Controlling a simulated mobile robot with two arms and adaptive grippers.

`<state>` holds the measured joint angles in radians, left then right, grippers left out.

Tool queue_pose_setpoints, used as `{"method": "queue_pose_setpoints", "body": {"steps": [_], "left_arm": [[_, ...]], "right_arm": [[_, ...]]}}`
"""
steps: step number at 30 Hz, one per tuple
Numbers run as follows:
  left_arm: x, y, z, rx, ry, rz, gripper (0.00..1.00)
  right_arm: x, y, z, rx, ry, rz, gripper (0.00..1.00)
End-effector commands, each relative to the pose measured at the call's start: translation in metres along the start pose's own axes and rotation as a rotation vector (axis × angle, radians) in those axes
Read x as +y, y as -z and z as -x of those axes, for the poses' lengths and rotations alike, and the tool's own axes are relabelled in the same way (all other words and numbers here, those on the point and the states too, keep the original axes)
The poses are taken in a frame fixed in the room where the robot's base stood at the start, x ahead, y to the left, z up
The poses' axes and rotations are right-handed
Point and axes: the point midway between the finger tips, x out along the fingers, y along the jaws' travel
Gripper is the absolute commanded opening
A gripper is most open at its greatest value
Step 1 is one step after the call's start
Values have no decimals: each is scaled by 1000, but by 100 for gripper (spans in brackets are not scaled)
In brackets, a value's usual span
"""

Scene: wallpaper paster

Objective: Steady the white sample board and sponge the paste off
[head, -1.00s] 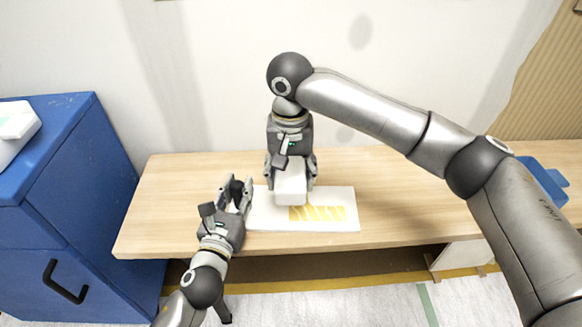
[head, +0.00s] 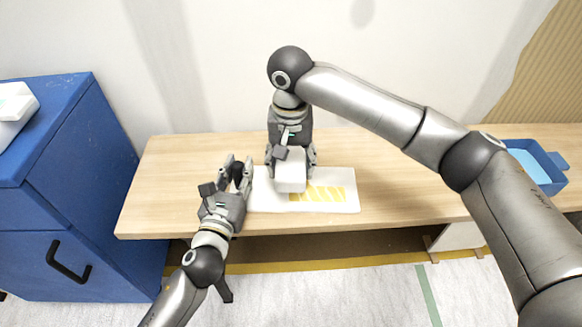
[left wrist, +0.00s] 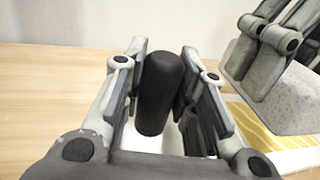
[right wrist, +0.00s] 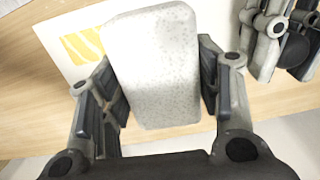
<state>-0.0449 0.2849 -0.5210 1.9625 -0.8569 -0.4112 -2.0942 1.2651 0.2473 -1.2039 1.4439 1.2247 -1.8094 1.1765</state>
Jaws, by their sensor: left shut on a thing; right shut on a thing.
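The white sample board (head: 265,200) lies flat on the wooden table near its front edge. Slanted yellow paste stripes (head: 325,194) cover part of its right half; they also show in the right wrist view (right wrist: 82,45). My right gripper (head: 290,160) is shut on a pale speckled sponge (right wrist: 155,65), over the board just left of the stripes. I cannot tell whether the sponge touches the board. My left gripper (head: 236,168) is shut on an upright black cylindrical grip (left wrist: 160,85) at the board's left end. The grip's foot is partly hidden by the fingers.
A blue tray (head: 552,186) with light blue inside stands on the table's right. A blue cabinet (head: 75,200) with a white box (head: 15,105) on top stands at the left. The wall rises behind the table (head: 190,165). The table between board and tray is clear.

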Motion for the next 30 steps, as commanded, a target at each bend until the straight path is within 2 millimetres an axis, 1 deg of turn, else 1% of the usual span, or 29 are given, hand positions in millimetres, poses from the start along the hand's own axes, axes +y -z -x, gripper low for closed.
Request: {"method": "queue_pose_setpoints", "body": {"steps": [1, 3, 6, 8, 11, 14, 22, 23, 25, 26, 30], "left_arm": [[0, 8, 1, 15, -1, 0, 0], [0, 8, 1, 15, -1, 0, 0], [0, 8, 1, 15, -1, 0, 0], [0, 8, 1, 15, -1, 0, 0], [0, 8, 1, 15, -1, 0, 0], [0, 8, 1, 15, -1, 0, 0], [0, 8, 1, 15, -1, 0, 0], [0, 8, 1, 15, -1, 0, 0], [0, 7, 1, 15, -1, 0, 0], [0, 8, 1, 15, -2, 0, 0], [0, 8, 1, 15, -2, 0, 0]], "right_arm": [[-1, 0, 13, 3, 3, 1, 33], [-1, 0, 25, 2, 3, 2, 33], [0, -1, 33, 0, 1, 2, 33], [0, -1, 31, -1, 0, 2, 33], [0, -1, 22, -2, -1, 1, 33], [1, -1, 8, -2, -1, 1, 33], [0, -1, -35, -2, -1, 0, 33], [1, -2, -44, -3, -2, 0, 33], [13, 0, -46, 1, -1, -3, 34], [18, 0, -49, 0, -2, -3, 30], [41, 0, -49, 0, -3, -3, 30]]}}
